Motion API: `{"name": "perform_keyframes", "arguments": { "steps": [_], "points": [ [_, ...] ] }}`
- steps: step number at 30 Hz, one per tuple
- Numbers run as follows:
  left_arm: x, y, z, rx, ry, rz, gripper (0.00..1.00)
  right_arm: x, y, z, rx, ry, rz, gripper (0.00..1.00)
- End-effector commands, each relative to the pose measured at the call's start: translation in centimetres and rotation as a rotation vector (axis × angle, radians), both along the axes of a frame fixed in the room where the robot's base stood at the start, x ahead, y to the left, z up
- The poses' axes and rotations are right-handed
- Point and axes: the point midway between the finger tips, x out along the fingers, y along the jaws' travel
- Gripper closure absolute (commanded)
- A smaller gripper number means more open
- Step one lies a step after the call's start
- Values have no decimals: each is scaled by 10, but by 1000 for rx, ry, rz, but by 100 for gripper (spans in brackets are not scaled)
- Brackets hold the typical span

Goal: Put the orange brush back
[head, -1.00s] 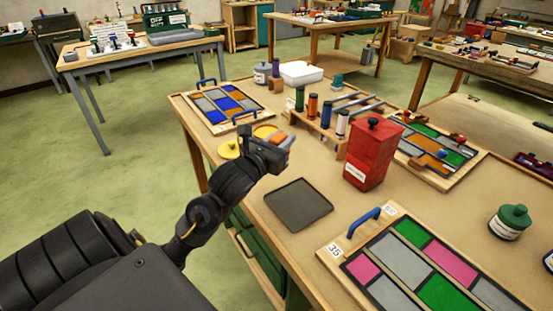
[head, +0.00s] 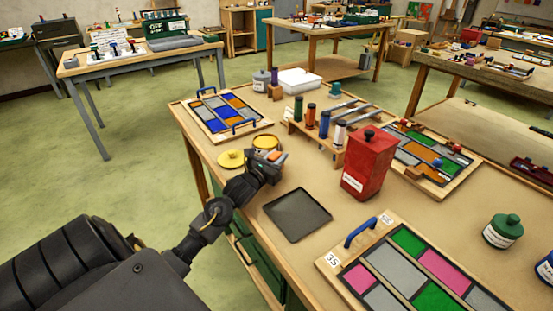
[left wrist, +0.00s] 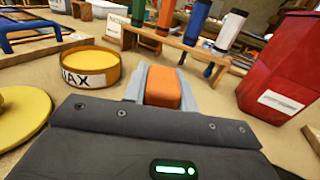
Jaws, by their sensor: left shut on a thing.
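My left gripper (head: 274,162) is shut on an orange rounded block (left wrist: 164,87), which I take to be the orange brush. In the left wrist view the block sits between the two grey fingers; its underside and any bristles are hidden. In the head view the gripper is above the bench, just in front of the open yellow wax tin (head: 266,144) and behind the dark flat tray (head: 297,215). In the left wrist view the tin (left wrist: 90,70) is left of the fingers. My right gripper is not in view.
A yellow lid (head: 231,159) lies left of the tin. A wooden rack (head: 327,150) holds several coloured cylinders behind the gripper. A red box (head: 367,165) stands to the right. Leaded panels lie at the back left (head: 212,105) and front right (head: 400,275). The dark tray is empty.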

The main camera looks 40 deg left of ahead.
Motion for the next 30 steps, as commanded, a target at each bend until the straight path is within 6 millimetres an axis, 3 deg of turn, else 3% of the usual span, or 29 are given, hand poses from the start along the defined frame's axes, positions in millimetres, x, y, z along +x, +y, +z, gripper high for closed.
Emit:
{"name": "perform_keyframes", "arguments": {
  "steps": [4,15,16,21,30],
  "points": [
    [0,1,-11,-1,-2,2,96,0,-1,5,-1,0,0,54],
    [0,0,-17,2,-2,0,96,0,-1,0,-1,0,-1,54],
    [0,0,-17,1,-1,0,72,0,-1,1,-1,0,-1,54],
    [0,0,-16,1,-1,0,51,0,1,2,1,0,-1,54],
    [0,0,-13,1,-2,1,51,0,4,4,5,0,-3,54]
  ]
}}
